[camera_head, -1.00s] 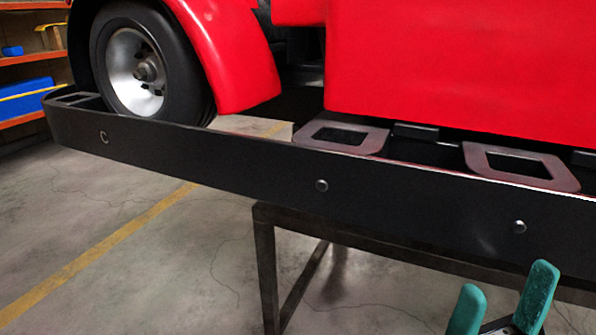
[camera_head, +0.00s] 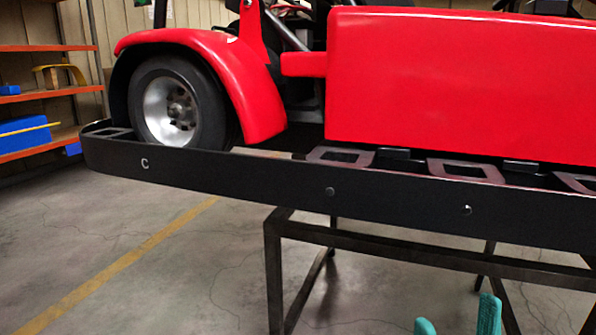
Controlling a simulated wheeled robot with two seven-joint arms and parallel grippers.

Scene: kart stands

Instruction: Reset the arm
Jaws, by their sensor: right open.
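My right gripper (camera_head: 457,326) shows at the bottom edge of the head view, right of the middle. Only the tips of its two green fingers are in view, spread apart with nothing seen between them. It is below and in front of the kart's black side bumper (camera_head: 250,180), apart from it in the picture. The rest of the right arm is cut off by the frame. My left gripper is not in view.
The red kart (camera_head: 450,85) with its front wheel (camera_head: 172,104) rests on a dark metal stand (camera_head: 275,270). Orange shelves (camera_head: 40,94) with blue boxes stand at the left. The concrete floor at lower left, with a yellow line (camera_head: 120,262), is clear.

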